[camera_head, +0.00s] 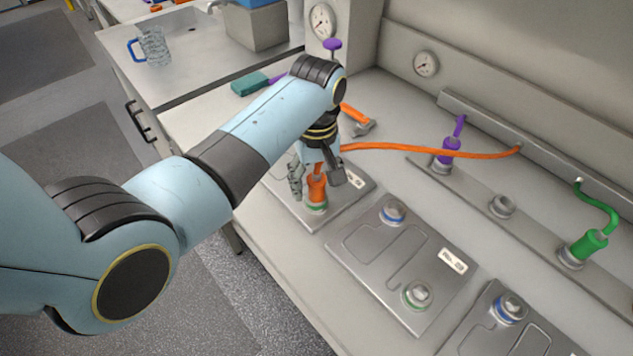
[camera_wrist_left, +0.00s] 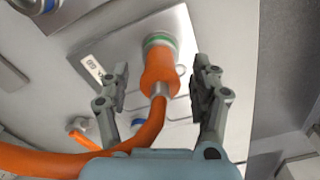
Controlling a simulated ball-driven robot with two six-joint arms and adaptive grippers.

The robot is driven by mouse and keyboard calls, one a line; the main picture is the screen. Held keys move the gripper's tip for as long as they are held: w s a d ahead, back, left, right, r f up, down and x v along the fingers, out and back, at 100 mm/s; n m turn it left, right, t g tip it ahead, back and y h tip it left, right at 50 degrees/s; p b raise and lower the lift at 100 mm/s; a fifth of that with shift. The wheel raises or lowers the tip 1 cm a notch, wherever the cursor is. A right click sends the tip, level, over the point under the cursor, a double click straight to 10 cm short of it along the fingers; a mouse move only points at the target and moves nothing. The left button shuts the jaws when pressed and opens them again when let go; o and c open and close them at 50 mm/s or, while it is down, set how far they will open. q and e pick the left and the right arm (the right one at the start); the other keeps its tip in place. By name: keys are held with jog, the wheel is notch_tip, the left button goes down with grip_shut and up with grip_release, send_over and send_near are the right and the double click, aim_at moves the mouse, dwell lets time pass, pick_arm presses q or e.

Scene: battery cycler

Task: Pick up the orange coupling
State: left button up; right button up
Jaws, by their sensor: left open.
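The orange coupling (camera_head: 317,188) stands on the green-ringed port of a grey battery plate (camera_head: 338,215), with an orange hose (camera_head: 430,150) running from it to the back rail. My left gripper (camera_head: 318,178) is open around the coupling, one finger on each side. In the left wrist view the coupling (camera_wrist_left: 159,70) lies between the open fingers (camera_wrist_left: 160,85), with gaps on both sides, and its hose (camera_wrist_left: 60,160) curves away to the lower left. My right gripper is not in view.
More battery plates (camera_head: 385,275) lie to the right. A purple coupling (camera_head: 446,152) and a green coupling (camera_head: 583,247) stand on the rear strip. A glass mug (camera_head: 155,47) stands on the far counter.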

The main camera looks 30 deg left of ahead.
pick_arm(q)
jog(key=shift+f, duration=0.4)
grip_shut()
jog(key=shift+w+r, duration=0.1)
jog(key=shift+r, duration=0.05)
